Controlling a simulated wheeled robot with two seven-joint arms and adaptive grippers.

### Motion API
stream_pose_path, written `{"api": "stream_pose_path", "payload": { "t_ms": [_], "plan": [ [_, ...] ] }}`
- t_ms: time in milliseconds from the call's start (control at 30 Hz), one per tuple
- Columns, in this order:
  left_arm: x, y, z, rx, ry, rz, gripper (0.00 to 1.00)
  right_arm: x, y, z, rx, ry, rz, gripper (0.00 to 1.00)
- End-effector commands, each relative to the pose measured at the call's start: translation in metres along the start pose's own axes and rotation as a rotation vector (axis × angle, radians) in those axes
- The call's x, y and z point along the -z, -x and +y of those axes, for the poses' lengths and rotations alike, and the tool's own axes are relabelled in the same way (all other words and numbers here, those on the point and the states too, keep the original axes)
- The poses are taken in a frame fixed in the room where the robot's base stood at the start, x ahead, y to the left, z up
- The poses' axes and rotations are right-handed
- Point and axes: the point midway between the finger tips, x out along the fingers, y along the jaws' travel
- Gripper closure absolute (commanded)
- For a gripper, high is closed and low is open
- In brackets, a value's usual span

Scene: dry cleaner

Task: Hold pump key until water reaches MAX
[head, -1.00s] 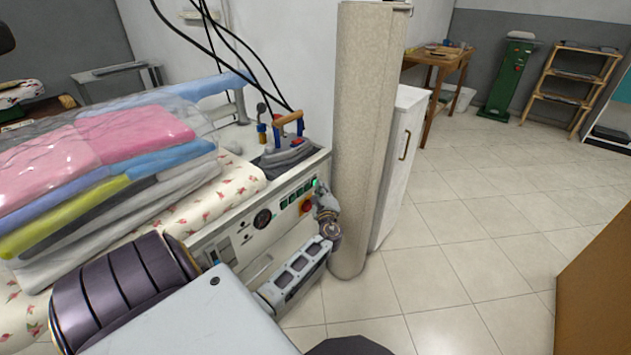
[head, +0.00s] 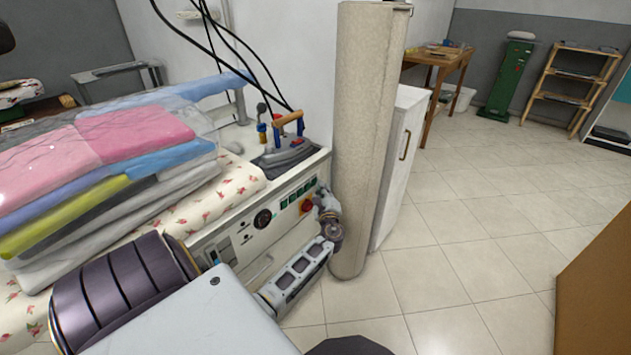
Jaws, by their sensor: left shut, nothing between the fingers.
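The pump key and its label are too small to make out. A row of small green keys (head: 297,194) runs along the top right of the ironing unit's front panel (head: 243,226). My left gripper (head: 320,191) is shut and empty, with its fingertips at the right end of this row. It covers that corner, so I cannot tell whether it touches a key. A round dark gauge (head: 262,219) and a small window with some blue (head: 224,252) sit further left. No water level or MAX mark is readable. My right gripper is not in view.
A red knob (head: 306,205) lies just below the keys, close to my gripper. An iron (head: 286,147) stands on top of the unit. Bagged folded laundry (head: 110,150) covers its left part. A beige column (head: 362,130) stands close on the right. Open tiled floor lies beyond.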

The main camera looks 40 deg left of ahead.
Motion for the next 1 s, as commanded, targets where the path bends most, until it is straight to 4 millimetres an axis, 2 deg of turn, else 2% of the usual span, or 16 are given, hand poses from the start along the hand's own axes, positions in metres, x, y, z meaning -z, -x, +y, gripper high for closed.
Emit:
{"api": "stream_pose_path", "payload": {
  "t_ms": [733, 1000],
  "plan": [
    [0.006, 0.008, -0.006, 0.0, 0.001, 0.0, 1.0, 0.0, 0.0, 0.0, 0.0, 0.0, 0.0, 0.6],
    [0.014, 0.018, -0.014, 0.0, 0.001, 0.002, 1.0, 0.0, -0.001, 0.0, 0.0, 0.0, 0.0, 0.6]
  ]
}}
